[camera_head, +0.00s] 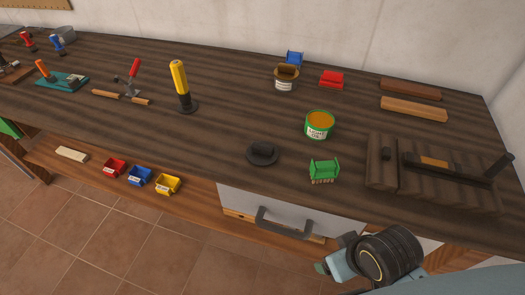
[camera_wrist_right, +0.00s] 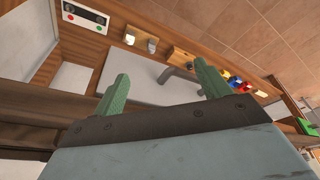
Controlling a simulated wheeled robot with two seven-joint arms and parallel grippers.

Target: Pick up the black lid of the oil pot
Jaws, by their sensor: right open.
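The black lid (camera_head: 262,153), a round dark disc with a raised middle, lies flat near the front edge of the wooden worktop. A green can with orange-brown contents (camera_head: 319,124) stands behind it to the right. A white-labelled pot with a brown top (camera_head: 285,78) stands farther back; I cannot tell which is the oil pot. My right gripper (camera_head: 322,268) is at the bottom right, in front of the worktop and apart from the lid. In the right wrist view it is open and empty (camera_wrist_right: 162,82), facing the drawer front. The lid does not show there. My left gripper is out of view.
A grey drawer handle (camera_head: 283,222) sticks out below the edge. A yellow-handled tool (camera_head: 181,85) stands to the left. The worktop left of the lid is clear.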

